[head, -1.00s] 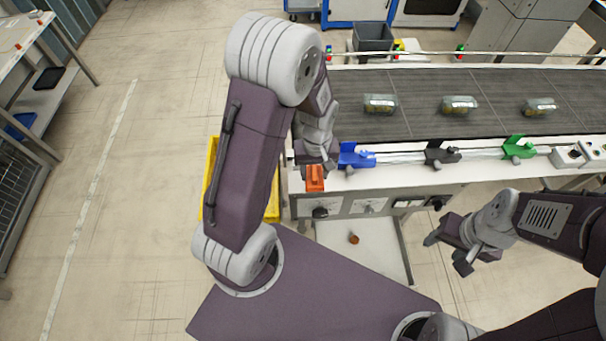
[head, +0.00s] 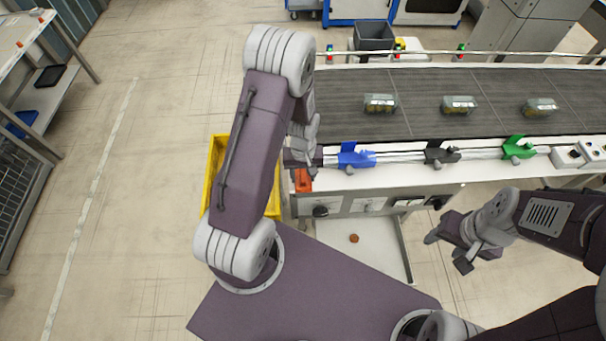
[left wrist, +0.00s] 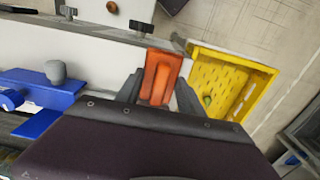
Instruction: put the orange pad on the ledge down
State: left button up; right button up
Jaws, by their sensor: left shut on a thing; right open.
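The orange pad (head: 303,181) is at the left end of the ledge (head: 375,176) along the conveyor's front. In the left wrist view the orange pad (left wrist: 160,77) is between the two dark fingers of my left gripper (left wrist: 158,92), which is shut on it. In the head view my left arm hides most of that gripper (head: 300,163). I cannot tell whether the pad touches the ledge. My right gripper (head: 449,251) is open and empty, in front of the conveyor at the right.
A blue bracket (head: 356,158), a black one (head: 440,153) and a green one (head: 518,148) sit on the front rail. A yellow crate (head: 212,163) stands on the floor left of the ledge. Several clear containers (head: 459,105) are on the belt. A small brown thing (head: 354,238) lies on a low white surface.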

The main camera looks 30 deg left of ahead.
aim_at(303, 174)
pick_arm(q)
jog(key=o, duration=1.1)
jog(key=shift+o, duration=1)
jog(key=shift+f, duration=0.1)
jog(key=shift+w+r, duration=0.1)
jog(key=shift+r, duration=0.3)
notch_tip(303, 174, up, 12)
jog(key=s+d+m+t, duration=0.1)
jog(key=s+d+m, duration=0.4)
jog(key=s, duration=0.3)
jog(key=shift+s+r+m+b, duration=0.25)
jog(key=shift+r+m+b, duration=0.15)
jog(key=shift+m, duration=0.2)
